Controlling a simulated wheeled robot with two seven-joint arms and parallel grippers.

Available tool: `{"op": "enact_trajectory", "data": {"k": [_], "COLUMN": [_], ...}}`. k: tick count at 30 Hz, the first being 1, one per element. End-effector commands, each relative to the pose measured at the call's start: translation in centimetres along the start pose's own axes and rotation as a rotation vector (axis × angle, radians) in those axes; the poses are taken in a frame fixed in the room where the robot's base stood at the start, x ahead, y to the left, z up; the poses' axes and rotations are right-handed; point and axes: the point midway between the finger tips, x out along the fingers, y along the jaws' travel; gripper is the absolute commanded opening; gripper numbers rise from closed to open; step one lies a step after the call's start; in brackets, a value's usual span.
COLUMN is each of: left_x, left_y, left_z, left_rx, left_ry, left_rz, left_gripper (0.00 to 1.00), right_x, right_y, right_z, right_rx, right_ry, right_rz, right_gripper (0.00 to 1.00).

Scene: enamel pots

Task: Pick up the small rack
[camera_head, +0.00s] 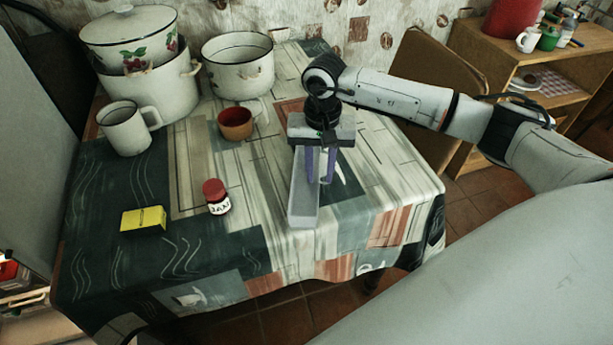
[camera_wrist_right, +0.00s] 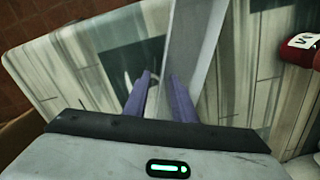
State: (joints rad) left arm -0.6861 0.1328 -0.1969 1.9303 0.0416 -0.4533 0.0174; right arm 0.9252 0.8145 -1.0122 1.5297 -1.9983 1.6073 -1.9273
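A long, pale grey box-like piece, which I take to be the small rack (camera_head: 303,205), stands on the table near its front edge. It also shows as a grey panel in the right wrist view (camera_wrist_right: 199,40). My right gripper (camera_head: 320,180) is above its far part, pointing down. Its two purple fingers are apart, and they show in the wrist view (camera_wrist_right: 161,80) with the panel's edge by the right-hand finger. I cannot tell whether a finger touches the piece. My left gripper is not in view.
On the patterned table (camera_head: 380,190) stand a red-capped jar (camera_head: 217,198), yellow box (camera_head: 144,219), small brown cup (camera_head: 235,124), white mug (camera_head: 124,128) and enamel pots (camera_head: 238,68). A chair (camera_head: 437,75) and wooden shelf (camera_head: 480,85) are at right. The table's right part is mostly clear.

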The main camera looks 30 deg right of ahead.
Motion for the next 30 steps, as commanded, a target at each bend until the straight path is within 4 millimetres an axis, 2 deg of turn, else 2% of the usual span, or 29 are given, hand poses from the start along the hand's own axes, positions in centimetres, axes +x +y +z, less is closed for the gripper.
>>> {"op": "enact_trajectory", "data": {"k": [8, 12, 13, 24, 26, 30], "left_x": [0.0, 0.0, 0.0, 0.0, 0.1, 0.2], "left_y": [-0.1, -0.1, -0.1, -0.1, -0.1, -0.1], "left_z": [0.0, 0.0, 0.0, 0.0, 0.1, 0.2], "left_rx": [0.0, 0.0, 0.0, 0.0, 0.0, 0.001], "left_ry": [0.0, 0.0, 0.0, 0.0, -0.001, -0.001], "left_rz": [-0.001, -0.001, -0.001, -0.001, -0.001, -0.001], "left_gripper": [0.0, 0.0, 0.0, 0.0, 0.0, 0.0], "right_x": [0.5, 0.5, 0.5, 0.2, -0.2, -2.5], "right_y": [-0.1, -0.1, -0.1, -0.1, -0.1, -0.1], "right_z": [0.0, 0.0, 0.0, -0.1, -0.1, -0.1], "right_rx": [0.0, 0.0, 0.0, 0.0, 0.0, 0.0], "right_ry": [0.002, 0.001, 0.001, 0.002, 0.003, 0.006], "right_rz": [-0.001, -0.001, -0.001, -0.003, -0.003, -0.004], "right_gripper": [0.24, 0.02, 0.0, 0.0, 0.0, 0.0]}}
